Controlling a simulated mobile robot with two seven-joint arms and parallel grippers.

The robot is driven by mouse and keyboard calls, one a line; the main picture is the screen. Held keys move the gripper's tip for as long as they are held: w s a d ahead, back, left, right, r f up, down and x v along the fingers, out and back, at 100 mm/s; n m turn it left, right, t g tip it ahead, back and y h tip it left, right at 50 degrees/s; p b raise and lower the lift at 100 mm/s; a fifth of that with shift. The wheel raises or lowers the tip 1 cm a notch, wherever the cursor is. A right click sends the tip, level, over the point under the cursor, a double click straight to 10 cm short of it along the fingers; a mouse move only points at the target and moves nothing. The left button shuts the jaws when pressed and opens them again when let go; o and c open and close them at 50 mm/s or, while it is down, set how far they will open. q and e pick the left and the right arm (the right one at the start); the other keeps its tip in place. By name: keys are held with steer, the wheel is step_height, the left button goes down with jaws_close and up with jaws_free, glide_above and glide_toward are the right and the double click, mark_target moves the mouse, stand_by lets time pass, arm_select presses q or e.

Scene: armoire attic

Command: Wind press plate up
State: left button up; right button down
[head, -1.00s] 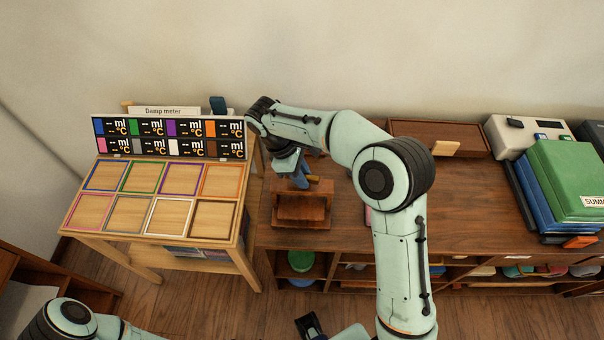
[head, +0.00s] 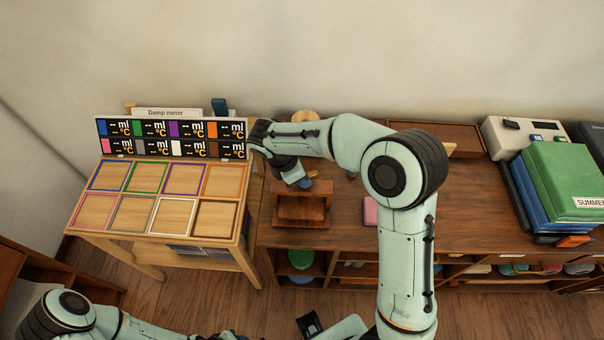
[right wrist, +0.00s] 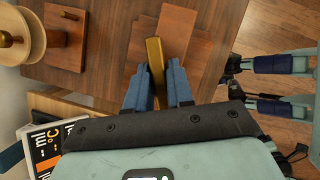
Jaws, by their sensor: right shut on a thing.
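The press (head: 300,222) is a small reddish-brown wooden frame at the left end of the dark wooden counter. Its top shows in the right wrist view as a reddish wooden bar (right wrist: 176,30). My right gripper (head: 308,184) is at the top of the press, reaching in from the upper left of it. In the right wrist view its blue fingers (right wrist: 158,75) are shut on a brass handle bar (right wrist: 154,55). The arm and fingers hide part of the press, and I cannot make out the plate's height. My left arm shows at the lower left, but its gripper's jaws are not clear.
A light wooden stand with coloured squares (head: 168,215) and a Damp meter panel (head: 170,138) stands left of the counter. A pink block (head: 371,211) lies right of the press. A tray (head: 440,138) and green and blue binders (head: 560,180) are further right.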

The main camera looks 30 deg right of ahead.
arm_select(q)
steer(key=shift+w+r, duration=0.1)
steer(key=shift+r, duration=0.05)
arm_select(e)
steer(key=shift+n+t, duration=0.3)
steer(key=shift+n, duration=0.4)
steer(key=c, duration=1.1)
jaws_free()
arm_select(q)
steer(key=shift+w+r+p, duration=0.35)
steer(key=shift+r+p, duration=0.15)
steer(key=shift+r, duration=0.1)
steer(key=shift+w+r+p, duration=0.35)
steer(key=shift+r+p, duration=0.1)
steer(key=shift+r, duration=0.1)
arm_select(e)
steer(key=v, duration=1.3)
steer(key=shift+a+r, duration=0.1)
steer(key=shift+a, duration=0.05)
